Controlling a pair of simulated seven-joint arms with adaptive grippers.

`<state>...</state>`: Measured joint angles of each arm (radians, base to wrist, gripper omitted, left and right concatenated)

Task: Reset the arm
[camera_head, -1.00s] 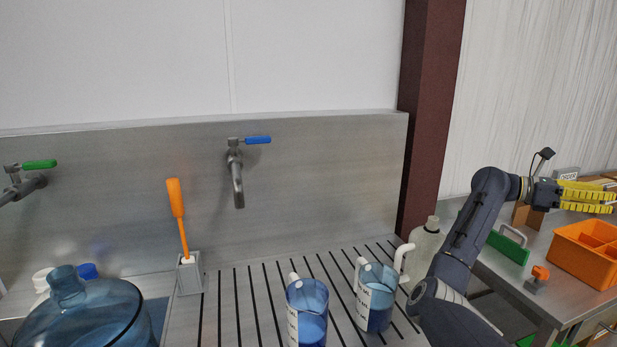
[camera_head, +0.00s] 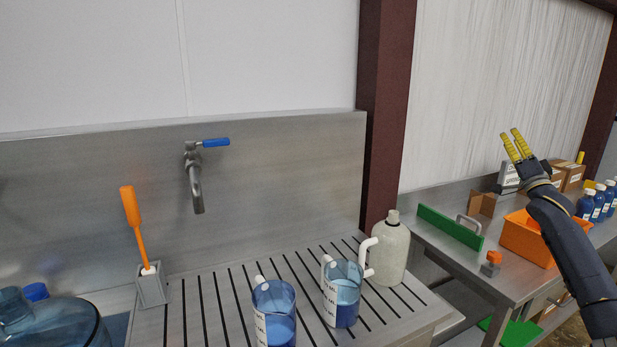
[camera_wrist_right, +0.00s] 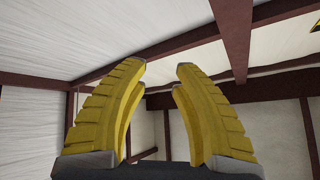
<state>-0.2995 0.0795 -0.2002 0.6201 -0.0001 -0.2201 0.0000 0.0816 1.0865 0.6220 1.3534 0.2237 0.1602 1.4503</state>
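My right gripper (camera_head: 517,146) is raised above the side bench at the right of the head view, its yellow fingers pointing up and slightly left. The right wrist view shows both yellow fingers (camera_wrist_right: 161,85) spread apart with nothing between them; beyond them are only wall, ceiling and dark red beams. The gripper touches nothing. My left arm and gripper are not in view. Two clear jugs with blue liquid, one nearer (camera_head: 275,318) and one to its right (camera_head: 342,298), stand upright on the slatted drain board (camera_head: 226,290).
A beige jug (camera_head: 391,248) stands at the board's right end. The side bench holds an orange bin (camera_head: 522,240), a green-sided tray (camera_head: 448,227), an orange-knobbed item (camera_head: 490,262), boxes and blue bottles (camera_head: 587,206). A tap (camera_head: 195,180), orange brush (camera_head: 131,212) and large blue bottle (camera_head: 50,322) are left.

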